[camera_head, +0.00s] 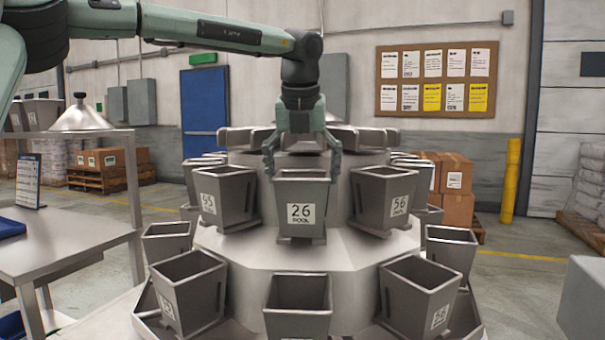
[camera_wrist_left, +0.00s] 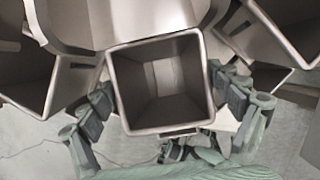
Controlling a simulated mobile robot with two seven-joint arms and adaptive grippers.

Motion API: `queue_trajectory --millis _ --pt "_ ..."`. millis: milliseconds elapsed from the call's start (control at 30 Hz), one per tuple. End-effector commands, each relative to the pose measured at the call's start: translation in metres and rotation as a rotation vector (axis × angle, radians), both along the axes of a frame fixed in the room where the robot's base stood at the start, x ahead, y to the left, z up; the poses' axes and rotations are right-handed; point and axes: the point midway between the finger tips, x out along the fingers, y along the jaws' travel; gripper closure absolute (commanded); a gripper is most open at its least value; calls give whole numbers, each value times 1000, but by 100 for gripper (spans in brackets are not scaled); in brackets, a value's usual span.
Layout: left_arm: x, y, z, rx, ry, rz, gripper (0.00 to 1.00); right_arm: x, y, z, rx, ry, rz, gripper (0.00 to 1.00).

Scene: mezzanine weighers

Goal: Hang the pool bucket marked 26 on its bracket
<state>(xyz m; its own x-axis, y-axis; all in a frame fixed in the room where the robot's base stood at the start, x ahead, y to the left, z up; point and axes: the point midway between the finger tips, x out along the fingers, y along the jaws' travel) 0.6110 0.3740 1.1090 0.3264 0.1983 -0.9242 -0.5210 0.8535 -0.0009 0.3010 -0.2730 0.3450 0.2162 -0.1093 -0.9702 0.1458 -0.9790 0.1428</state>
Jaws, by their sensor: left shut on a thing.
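The grey pool bucket marked 26 (camera_head: 302,222) is upright at the front middle of the round weigher's upper ring, its label facing me. My left gripper (camera_head: 302,160) comes down from above, with its fingers on both sides of the bucket's rim, shut on it. In the left wrist view the empty square mouth of this bucket (camera_wrist_left: 163,88) lies between the two fingers (camera_wrist_left: 165,112). Its bracket is hidden behind the bucket, and I cannot tell whether the bucket is seated on it. My right gripper is not in view.
Pool bucket 55 (camera_head: 222,200) is close on the left and pool bucket 56 (camera_head: 383,200) close on the right. Several lower buckets, such as the front one (camera_head: 298,305), stand below. A metal table (camera_head: 60,250) is at the left.

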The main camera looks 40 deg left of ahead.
Motion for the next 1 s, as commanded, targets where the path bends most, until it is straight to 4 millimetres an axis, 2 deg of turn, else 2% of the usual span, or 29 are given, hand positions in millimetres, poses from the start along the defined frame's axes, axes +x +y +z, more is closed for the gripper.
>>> queue_trajectory --millis 200,233,300,733,867,1000 --pt "0 0 0 0 -3 1 64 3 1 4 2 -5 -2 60" --pt "0 0 -1 0 0 1 6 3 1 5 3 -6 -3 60" --pt "0 0 -1 0 0 1 0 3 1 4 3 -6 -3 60" --pt "-1 -1 4 0 -1 1 0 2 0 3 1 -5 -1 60" --pt "-7 -5 23 1 -5 2 0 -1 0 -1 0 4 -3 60" --pt "-17 -11 52 0 -5 1 0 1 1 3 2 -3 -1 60"
